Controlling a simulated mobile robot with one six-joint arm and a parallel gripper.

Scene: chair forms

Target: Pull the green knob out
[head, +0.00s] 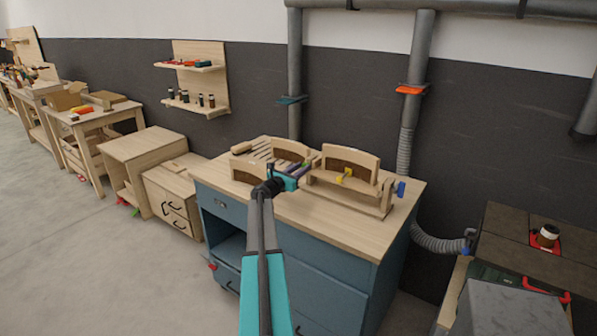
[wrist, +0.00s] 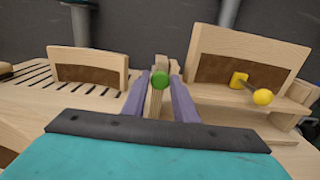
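The green knob (wrist: 160,79) is round and sits at a narrow upright wooden piece (wrist: 157,101), in the middle of the wrist view. My gripper (wrist: 161,76) has two purple fingers, spread apart, one on each side of the knob. Thin gaps seem to show, so I cannot tell whether either finger touches it. In the head view my gripper (head: 300,167) reaches over the wooden top of the blue cabinet (head: 330,262), between two wooden chair-form pieces. The knob is small and partly hidden there.
To the right stands a wooden form (wrist: 245,62) with a yellow knob (wrist: 263,97) sticking out. A blue knob (head: 400,189) is at the right end of the cabinet top. Grey ducts run along the wall behind.

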